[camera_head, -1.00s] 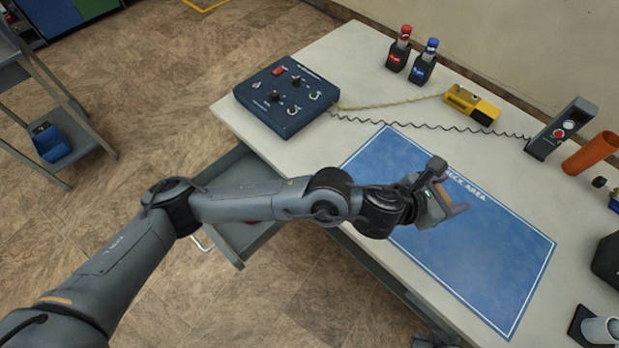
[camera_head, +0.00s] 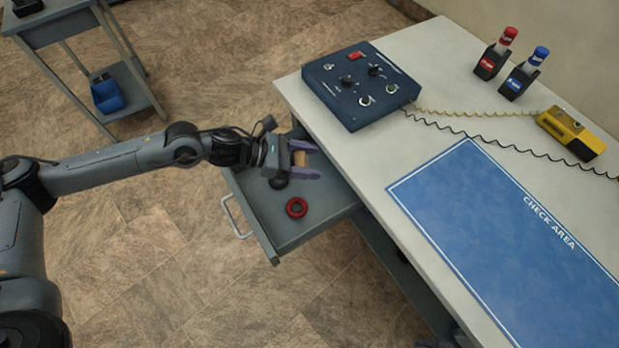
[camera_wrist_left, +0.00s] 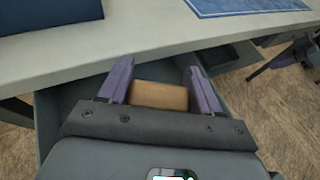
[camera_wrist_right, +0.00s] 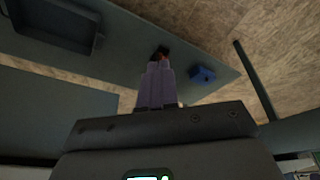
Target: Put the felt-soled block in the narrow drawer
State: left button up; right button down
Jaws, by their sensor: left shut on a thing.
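The tan wooden block (camera_head: 300,158) is held between the purple fingers of my left gripper (camera_head: 305,161). In the left wrist view the block (camera_wrist_left: 158,96) spans the gap between both fingers. The gripper and block are over the pulled-out grey drawer (camera_head: 328,213) at the table's left side. Their exact height above its floor is hard to tell. The block's felt sole is not visible. My right gripper (camera_wrist_right: 157,85) shows in its wrist view with its fingers together and nothing clearly between them.
A red ring (camera_head: 296,208) lies in the drawer, near a dark round thing partly under the gripper. The blue control panel (camera_head: 362,85) sits at the tabletop corner beside the drawer. The blue check area mat (camera_head: 500,245) is bare. A grey cart (camera_head: 62,28) stands at the upper left.

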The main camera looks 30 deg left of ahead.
pick_arm(q)
jog(key=shift+n+t, duration=0.5)
jog(key=a+f, duration=0.1)
jog(key=a, duration=0.1)
jog(key=a+f+b, duration=0.1)
jog(key=a, duration=0.1)
jog(key=a+f, duration=0.1)
jog(key=a, duration=0.2)
jog(key=shift+s+f+b, duration=0.1)
jog(key=shift+s+b, duration=0.05)
jog(key=shift+b, duration=0.15)
jog(key=b, duration=0.4)
send_over(331, 173)
jog(key=s+a, duration=0.2)
jog(key=f, duration=0.6)
jog(key=shift+w+a, duration=0.15)
jog(key=shift+w, duration=0.05)
jog(key=shift+w+d+f+b, duration=0.5)
jog(key=shift+w+d+f, duration=0.3)
jog(key=shift+d+f, duration=0.3)
jog(key=shift+w+d, duration=0.1)
jog(key=shift+d, duration=0.05)
jog(key=shift+f, duration=0.2)
jog(key=o, duration=1)
